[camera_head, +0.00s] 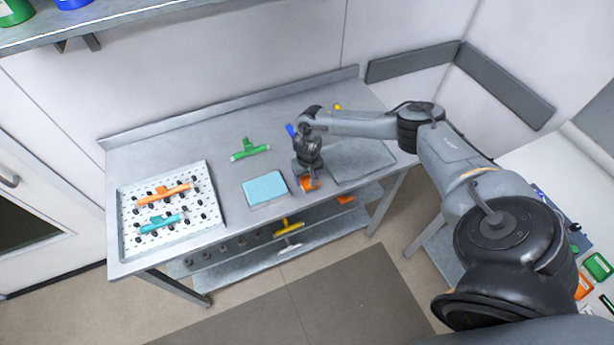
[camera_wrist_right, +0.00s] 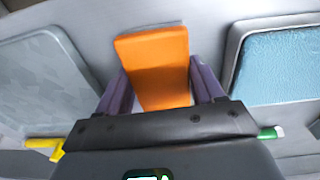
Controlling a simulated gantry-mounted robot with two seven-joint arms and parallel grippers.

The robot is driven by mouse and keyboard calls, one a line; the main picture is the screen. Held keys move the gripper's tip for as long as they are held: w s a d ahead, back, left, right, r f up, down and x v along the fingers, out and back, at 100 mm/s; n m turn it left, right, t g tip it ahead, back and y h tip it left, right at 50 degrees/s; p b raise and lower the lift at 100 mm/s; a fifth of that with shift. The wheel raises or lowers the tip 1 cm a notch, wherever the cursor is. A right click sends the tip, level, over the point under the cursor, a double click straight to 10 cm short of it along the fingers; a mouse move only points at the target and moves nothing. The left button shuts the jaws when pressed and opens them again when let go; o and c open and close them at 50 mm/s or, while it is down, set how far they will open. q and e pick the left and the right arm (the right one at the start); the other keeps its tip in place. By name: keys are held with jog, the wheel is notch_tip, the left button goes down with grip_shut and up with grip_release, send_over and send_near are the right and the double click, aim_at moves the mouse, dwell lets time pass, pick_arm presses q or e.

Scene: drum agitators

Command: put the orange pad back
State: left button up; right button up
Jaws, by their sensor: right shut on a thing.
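The orange pad (camera_wrist_right: 155,65) is between the two fingers of my right gripper (camera_wrist_right: 158,95) in the right wrist view, and the fingers are shut on it. In the head view the orange pad (camera_head: 310,184) shows just below my right gripper (camera_head: 309,176), low over the front part of the steel table (camera_head: 215,245). I cannot tell whether the pad touches the table. A grey flat tray or mat (camera_head: 362,162) lies to the right of the gripper, and a blue pad (camera_head: 265,189) on a light tray lies to its left. My left gripper is not in view.
A perforated white tray (camera_head: 128,212) at the left holds an orange agitator (camera_head: 164,194) and a teal one (camera_head: 161,222). A green agitator (camera_head: 250,149) lies near the back. Blue and yellow pieces are partly hidden behind my right arm. A lower shelf (camera_head: 260,263) holds more parts.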

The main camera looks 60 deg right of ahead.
jog(key=shift+f, duration=0.15)
jog(key=o, duration=1.2)
jog(key=shift+o, duration=0.2)
